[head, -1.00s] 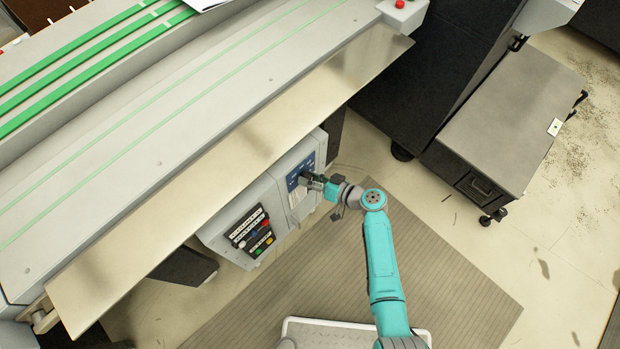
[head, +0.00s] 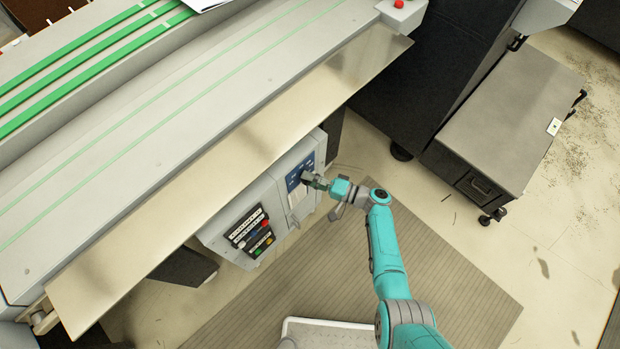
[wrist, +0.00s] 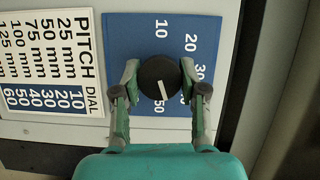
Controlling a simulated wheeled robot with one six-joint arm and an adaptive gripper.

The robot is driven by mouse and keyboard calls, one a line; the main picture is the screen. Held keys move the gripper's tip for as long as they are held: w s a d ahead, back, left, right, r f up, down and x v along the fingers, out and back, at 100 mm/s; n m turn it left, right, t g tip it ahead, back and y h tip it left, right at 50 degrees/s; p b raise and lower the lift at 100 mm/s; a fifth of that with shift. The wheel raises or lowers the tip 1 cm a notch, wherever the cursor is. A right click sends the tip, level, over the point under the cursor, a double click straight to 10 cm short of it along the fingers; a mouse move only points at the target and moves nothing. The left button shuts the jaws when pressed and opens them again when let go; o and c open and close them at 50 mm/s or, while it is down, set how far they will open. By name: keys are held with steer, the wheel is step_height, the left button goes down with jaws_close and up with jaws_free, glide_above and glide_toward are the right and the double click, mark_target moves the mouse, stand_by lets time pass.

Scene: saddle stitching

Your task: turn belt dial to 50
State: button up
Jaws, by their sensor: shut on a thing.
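The knob's white pointer line points down and slightly right, near the 50 (wrist: 159,107). My gripper (wrist: 160,72) is shut on the knob, one finger on each side. In the head view my gripper (head: 309,179) reaches the blue panel on the front of the grey machine.
Left of the dial is a white pitch chart (wrist: 48,62). In the head view a black button panel (head: 250,230) sits left of it. A metal shelf (head: 235,175) overhangs the cabinet. A grey wheeled cabinet (head: 510,120) stands right. The floor mat (head: 450,270) is clear.

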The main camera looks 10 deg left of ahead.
steer(key=shift+m+t+y, duration=0.3)
steer(key=shift+m+y, duration=0.2)
steer(key=shift+m, duration=1.1)
steer(key=o, duration=1.1)
steer(key=shift+o, duration=0.2)
steer(key=v, duration=1.2)
steer(key=shift+f, duration=0.15)
